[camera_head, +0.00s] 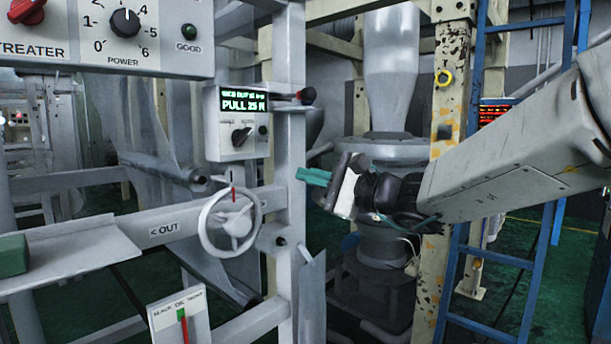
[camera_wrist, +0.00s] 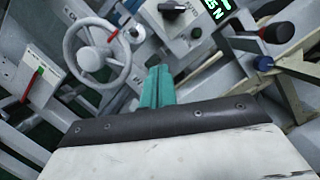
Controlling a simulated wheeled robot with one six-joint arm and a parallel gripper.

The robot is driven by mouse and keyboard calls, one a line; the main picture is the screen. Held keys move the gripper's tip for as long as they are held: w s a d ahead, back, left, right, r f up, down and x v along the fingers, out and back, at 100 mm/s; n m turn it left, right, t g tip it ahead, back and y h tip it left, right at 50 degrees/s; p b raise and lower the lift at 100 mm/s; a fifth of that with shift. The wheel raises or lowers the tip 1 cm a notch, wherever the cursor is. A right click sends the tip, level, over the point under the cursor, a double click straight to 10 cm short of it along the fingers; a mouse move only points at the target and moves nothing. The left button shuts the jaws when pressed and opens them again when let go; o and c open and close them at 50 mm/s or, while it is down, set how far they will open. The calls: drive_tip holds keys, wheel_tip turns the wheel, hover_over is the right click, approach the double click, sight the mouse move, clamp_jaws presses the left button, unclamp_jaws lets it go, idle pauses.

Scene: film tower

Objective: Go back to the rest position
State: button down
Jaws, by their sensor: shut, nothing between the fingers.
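My gripper (camera_head: 312,176) has teal fingers that are closed together with nothing between them. In the head view it is at the middle, held in the air to the right of the grey handwheel (camera_head: 231,222) and apart from it. My arm comes in from the right edge. In the wrist view the closed teal fingers (camera_wrist: 157,86) point up the picture, with the handwheel (camera_wrist: 97,50) to their upper left. No object is held.
A control box with a green display (camera_head: 238,122) and a dark knob stands left of my gripper. A grey upright post (camera_head: 291,60) is close to the fingertips. A blue ladder (camera_head: 476,150) and a chipped yellowish post (camera_head: 450,95) stand near my arm. A treater panel (camera_head: 105,45) is upper left.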

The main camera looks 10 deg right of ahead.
drive_tip(key=s+a+f+n+g+h, duration=0.2)
drive_tip(key=s+f+n+g+h, duration=0.2)
drive_tip(key=s+f+n+g, duration=0.9)
drive_tip(key=s+d+f+h, duration=0.4)
drive_tip(key=s+d+h, duration=0.1)
drive_tip(key=s, duration=0.4)
drive_tip(key=s+d+f+n+t+h, duration=0.1)
drive_tip(key=s+d+f+h, duration=0.2)
drive_tip(key=s+d+h, duration=0.2)
drive_tip(key=s+d, duration=0.3)
drive_tip(key=s, duration=0.1)
drive_tip(key=shift+d+f, duration=0.3)
drive_tip(key=shift+f, duration=0.1)
